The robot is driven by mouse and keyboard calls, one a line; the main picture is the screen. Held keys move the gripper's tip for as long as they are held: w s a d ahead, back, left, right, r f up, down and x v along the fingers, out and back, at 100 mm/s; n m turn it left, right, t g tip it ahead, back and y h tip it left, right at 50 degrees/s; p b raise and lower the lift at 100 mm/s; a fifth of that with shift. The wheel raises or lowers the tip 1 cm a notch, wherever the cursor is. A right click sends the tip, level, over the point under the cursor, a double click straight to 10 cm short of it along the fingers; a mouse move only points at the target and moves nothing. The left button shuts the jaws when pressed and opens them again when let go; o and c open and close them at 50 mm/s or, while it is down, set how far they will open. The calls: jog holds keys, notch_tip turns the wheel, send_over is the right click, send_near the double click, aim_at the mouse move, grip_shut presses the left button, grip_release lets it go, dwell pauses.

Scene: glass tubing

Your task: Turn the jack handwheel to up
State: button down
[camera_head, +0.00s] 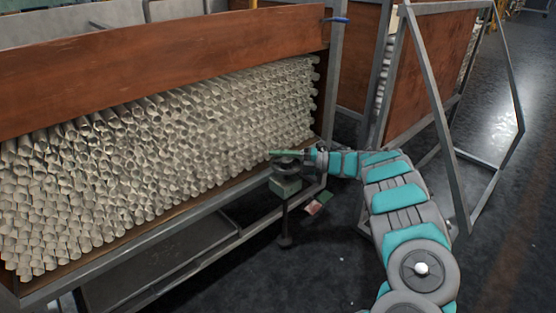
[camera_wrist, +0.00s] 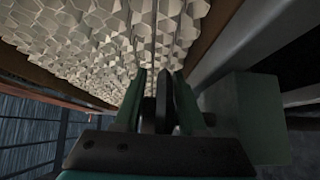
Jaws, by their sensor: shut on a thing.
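The jack (camera_head: 285,187) is a grey-green box on a dark post at the front right corner of the tubing rack. Its dark round handwheel (camera_head: 284,168) sits on top, partly covered by my gripper (camera_head: 288,153), which reaches in from the right. In the wrist view, the gripper (camera_wrist: 158,85) has its two green fingers on either side of the dark handwheel rim (camera_wrist: 150,115) and is shut on it. The jack box also shows at the right of the wrist view (camera_wrist: 248,115). Any marking for up is not visible.
The rack (camera_head: 170,52) with wooden boards holds many stacked glass tubes (camera_head: 160,150) just behind and left of the jack. A second rack (camera_head: 430,60) stands at the right. Small reddish and green scraps (camera_head: 318,203) lie on the dark floor, which is mostly open in front.

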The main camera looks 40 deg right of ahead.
aim_at(301, 162)
jog(key=shift+a, duration=0.3)
jog(key=c, duration=0.5)
grip_release()
jog(key=shift+d, duration=0.1)
jog(key=shift+d, duration=0.1)
jog(key=shift+s+d, duration=0.35)
jog(key=v, duration=0.7)
jog(key=shift+a, duration=0.1)
